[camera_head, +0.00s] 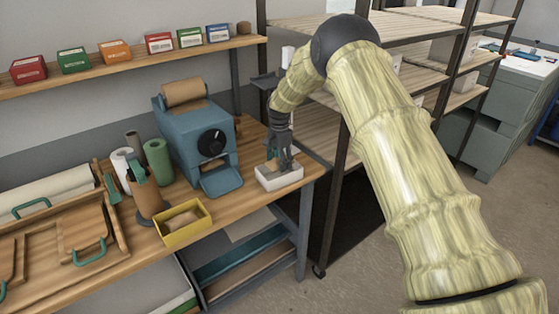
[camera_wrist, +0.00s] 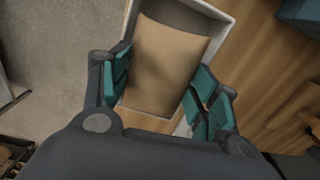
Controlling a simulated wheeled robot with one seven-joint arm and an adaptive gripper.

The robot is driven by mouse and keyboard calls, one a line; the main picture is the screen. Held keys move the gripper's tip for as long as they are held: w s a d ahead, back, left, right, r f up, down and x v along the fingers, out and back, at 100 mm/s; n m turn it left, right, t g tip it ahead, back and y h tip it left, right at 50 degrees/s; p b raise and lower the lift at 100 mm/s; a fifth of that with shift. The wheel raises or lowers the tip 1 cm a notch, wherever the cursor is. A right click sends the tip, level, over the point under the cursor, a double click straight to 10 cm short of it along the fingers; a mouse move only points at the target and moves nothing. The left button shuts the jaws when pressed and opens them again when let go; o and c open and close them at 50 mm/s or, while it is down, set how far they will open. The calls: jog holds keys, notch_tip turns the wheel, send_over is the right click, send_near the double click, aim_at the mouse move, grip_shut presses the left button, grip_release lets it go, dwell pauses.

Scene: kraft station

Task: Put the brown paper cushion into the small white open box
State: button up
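The small white open box (camera_head: 279,183) stands near the right end of the wooden bench. The brown paper cushion (camera_wrist: 169,65) lies low within the walls of the box, which also shows in the wrist view (camera_wrist: 222,32). My gripper (camera_head: 281,161) points down over the box in the head view. In the wrist view its teal fingers (camera_wrist: 163,80) are on either side of the cushion, close against both edges, and appear shut on it. The fingers hide parts of the box's side walls. Whether the cushion rests on the box floor is hard to tell.
A yellow tray (camera_head: 199,221) with brown paper inside stands left of the box. A blue machine (camera_head: 195,140) with a paper roll stands behind. Shelves (camera_head: 322,122) rise to the right. Wooden cases with teal handles (camera_head: 88,252) fill the left bench.

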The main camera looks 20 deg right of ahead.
jog(key=o, duration=0.3)
jog(key=shift+o, duration=0.2)
jog(key=shift+r+p, duration=0.3)
jog(key=shift+r, duration=0.4)
jog(key=shift+r+b, duration=1.6)
jog(key=shift+r, duration=2.1)
